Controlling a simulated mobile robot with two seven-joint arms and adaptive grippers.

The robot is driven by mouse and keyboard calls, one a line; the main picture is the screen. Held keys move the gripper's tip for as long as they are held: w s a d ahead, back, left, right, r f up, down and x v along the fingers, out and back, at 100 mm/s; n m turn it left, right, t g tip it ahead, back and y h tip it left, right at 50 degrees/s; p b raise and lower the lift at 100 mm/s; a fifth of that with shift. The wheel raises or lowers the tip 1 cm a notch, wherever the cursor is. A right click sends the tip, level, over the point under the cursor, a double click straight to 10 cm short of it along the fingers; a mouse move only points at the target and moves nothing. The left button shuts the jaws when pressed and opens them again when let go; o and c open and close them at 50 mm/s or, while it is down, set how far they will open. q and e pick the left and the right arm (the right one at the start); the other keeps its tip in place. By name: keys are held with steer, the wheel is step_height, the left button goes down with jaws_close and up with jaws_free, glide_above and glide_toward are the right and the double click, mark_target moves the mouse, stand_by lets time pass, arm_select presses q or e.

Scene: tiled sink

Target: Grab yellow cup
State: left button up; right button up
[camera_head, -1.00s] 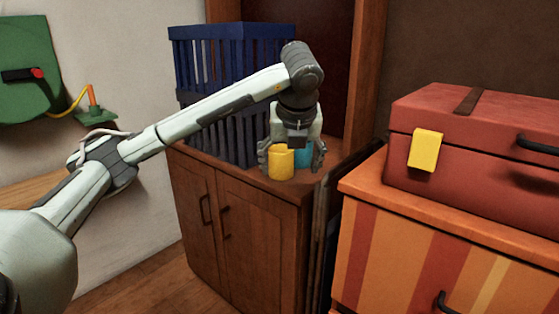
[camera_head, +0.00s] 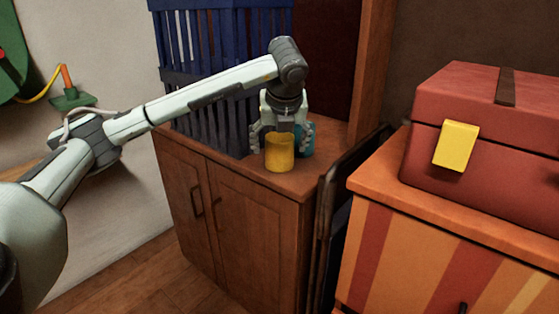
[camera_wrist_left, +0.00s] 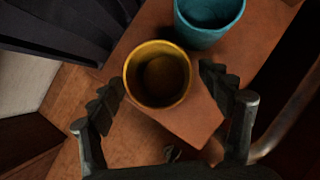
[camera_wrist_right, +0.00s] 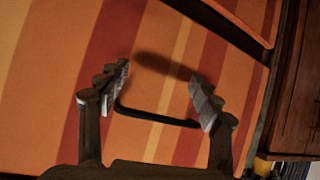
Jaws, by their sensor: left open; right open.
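The yellow cup (camera_head: 279,154) stands upright on the top of the wooden cabinet, near its front edge. In the left wrist view the yellow cup (camera_wrist_left: 157,74) is seen from above, its mouth between and just beyond the fingers. My left gripper (camera_head: 280,143) is open and points down over it, with one finger on each side. The left fingers also show in the left wrist view (camera_wrist_left: 163,90), apart from the cup's sides. My right gripper (camera_wrist_right: 160,85) is open and empty in front of an orange striped surface with a dark handle (camera_wrist_right: 155,117).
A teal cup (camera_wrist_left: 208,22) stands right behind the yellow one; it partly shows in the head view (camera_head: 305,139). A dark blue crate (camera_head: 205,95) stands left on the wooden cabinet (camera_head: 245,215). A red case (camera_head: 480,120) lies on the striped cabinet (camera_head: 400,250) at right.

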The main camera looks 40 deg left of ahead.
arm_select(q)
steer(key=shift+x, duration=1)
steer(key=c, duration=1.2)
steer(key=shift+r, duration=0.15)
